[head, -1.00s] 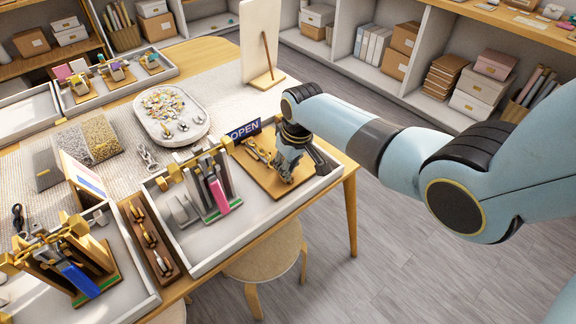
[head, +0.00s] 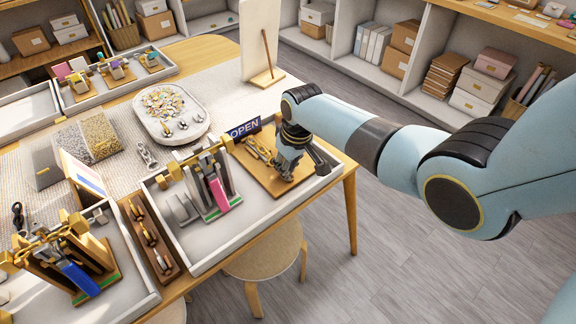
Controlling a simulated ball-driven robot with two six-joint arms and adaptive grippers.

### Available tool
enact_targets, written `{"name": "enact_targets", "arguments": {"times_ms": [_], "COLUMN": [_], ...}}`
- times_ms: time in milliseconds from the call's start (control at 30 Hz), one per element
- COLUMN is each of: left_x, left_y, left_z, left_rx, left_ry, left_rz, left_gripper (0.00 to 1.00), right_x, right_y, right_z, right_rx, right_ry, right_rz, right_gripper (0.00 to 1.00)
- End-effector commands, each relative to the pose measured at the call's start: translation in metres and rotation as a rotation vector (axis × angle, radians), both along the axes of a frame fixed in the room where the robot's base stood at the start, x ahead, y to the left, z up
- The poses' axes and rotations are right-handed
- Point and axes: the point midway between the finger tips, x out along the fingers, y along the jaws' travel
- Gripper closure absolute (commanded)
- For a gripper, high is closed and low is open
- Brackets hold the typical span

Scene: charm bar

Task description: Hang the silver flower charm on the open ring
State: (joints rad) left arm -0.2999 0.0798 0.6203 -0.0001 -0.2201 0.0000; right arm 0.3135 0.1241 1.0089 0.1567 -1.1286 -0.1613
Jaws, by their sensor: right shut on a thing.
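My right gripper (head: 288,174) is low over the wooden board (head: 262,182) in the right part of the white tray. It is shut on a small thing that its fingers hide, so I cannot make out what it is. Gold metal pieces (head: 256,149) lie on the board just left of the gripper, beside the blue OPEN sign (head: 244,129). I cannot pick out the open ring for certain. Small silver charms (head: 182,124) lie at the front of the oval white dish (head: 150,98); their shapes are too small to tell. My left gripper is not in view.
A stand with a pink card (head: 218,193) stands close left of the board. The tray's white rim (head: 190,265) surrounds both. A stand with a blue card (head: 80,279) and a brown strip of rings (head: 150,240) are farther left. A mirror (head: 259,40) stands behind.

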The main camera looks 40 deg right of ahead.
Motion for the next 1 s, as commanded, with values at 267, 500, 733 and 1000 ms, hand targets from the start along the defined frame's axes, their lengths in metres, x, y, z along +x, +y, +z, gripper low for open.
{"name": "enact_targets", "arguments": {"times_ms": [267,500,733,1000], "left_x": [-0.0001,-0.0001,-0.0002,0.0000], "left_y": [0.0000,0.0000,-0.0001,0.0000], "left_z": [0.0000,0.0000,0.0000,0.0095], "left_rx": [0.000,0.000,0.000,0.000], "left_ry": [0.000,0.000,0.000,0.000], "left_rz": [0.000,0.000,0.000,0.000], "left_gripper": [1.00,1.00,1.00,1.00], "right_x": [0.0001,0.0001,-0.0001,-0.0014], "right_y": [0.0001,0.0001,0.0001,-0.0001], "right_z": [0.0001,0.0001,0.0000,0.0083], "right_rx": [0.000,0.000,0.000,0.000], "right_ry": [0.000,0.000,0.000,0.000], "right_rz": [0.000,0.000,0.000,0.000], "right_gripper": [0.84,0.66,0.66,0.66]}}
